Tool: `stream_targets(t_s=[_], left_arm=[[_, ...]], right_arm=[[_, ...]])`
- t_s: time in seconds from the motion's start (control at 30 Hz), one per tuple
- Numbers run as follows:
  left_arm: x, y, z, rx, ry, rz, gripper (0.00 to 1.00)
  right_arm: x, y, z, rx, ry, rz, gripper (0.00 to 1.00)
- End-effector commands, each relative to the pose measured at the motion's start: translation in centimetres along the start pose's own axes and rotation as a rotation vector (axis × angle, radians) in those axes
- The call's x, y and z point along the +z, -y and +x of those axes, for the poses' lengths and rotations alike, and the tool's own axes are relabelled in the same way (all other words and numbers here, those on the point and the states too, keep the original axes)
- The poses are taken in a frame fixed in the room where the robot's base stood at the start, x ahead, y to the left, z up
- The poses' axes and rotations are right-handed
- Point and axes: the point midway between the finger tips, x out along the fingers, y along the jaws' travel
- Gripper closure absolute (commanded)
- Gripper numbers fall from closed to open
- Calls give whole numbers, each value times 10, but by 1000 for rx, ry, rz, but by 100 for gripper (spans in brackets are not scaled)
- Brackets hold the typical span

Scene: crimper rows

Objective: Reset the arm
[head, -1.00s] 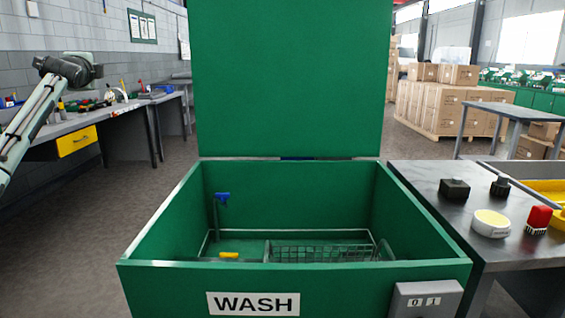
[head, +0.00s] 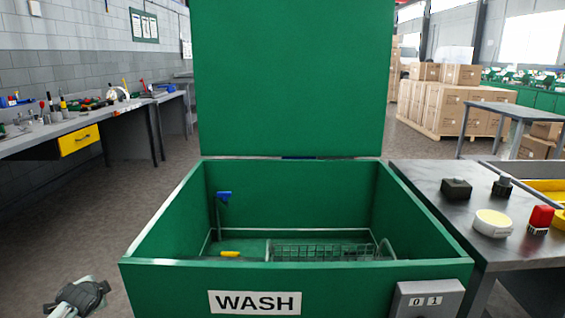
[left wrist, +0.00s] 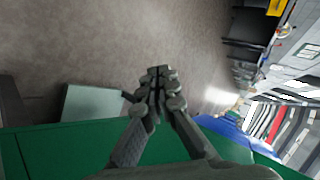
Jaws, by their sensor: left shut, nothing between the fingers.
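My left gripper (left wrist: 158,88) shows in the left wrist view with its fingers together and nothing between them. It is over the grey floor, and green panels (left wrist: 60,150) lie along the bottom of that view. In the head view a part of my left arm shows low at the bottom left, beside the green wash tub (head: 145,283) and apart from it; the fingers cannot be made out there. My right arm and gripper are not in view.
The open tub holds a wire basket (head: 320,252), a blue-headed tool (head: 223,196) and a yellow item (head: 230,254). Its green lid (head: 290,80) stands up. A metal side table (head: 440,212) at right bears several small items. A tool bench (head: 40,138) is at left; floor between is clear.

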Motion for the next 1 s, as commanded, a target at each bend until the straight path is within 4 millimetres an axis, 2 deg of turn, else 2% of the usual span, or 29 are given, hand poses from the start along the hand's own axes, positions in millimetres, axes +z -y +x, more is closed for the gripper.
stream_targets(t_s=[0.03, 0.1, 0.2, 0.3, 0.4, 0.5, 0.7, 0.73, 0.8, 1.0], left_arm=[[24, -38, -1, 39, 28, -17, 100], [55, -82, -6, 85, 69, -53, 100], [100, -142, -20, 145, 130, -103, 100], [144, -194, -40, 195, 195, -148, 100], [181, -234, -61, 232, 251, -189, 100], [213, -266, -82, 260, 304, -221, 100], [269, -316, -126, 302, 399, -271, 100], [274, -323, -132, 309, 410, -283, 100], [249, -352, -135, 348, 393, -336, 100], [199, -424, -159, 453, 377, -457, 100]], right_arm=[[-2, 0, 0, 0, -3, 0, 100], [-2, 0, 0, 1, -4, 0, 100], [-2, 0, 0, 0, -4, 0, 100], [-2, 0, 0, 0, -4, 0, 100], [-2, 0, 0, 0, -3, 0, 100], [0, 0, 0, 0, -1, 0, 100], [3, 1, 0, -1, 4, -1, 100], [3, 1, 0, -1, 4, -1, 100], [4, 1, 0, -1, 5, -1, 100], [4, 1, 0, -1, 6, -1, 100]])
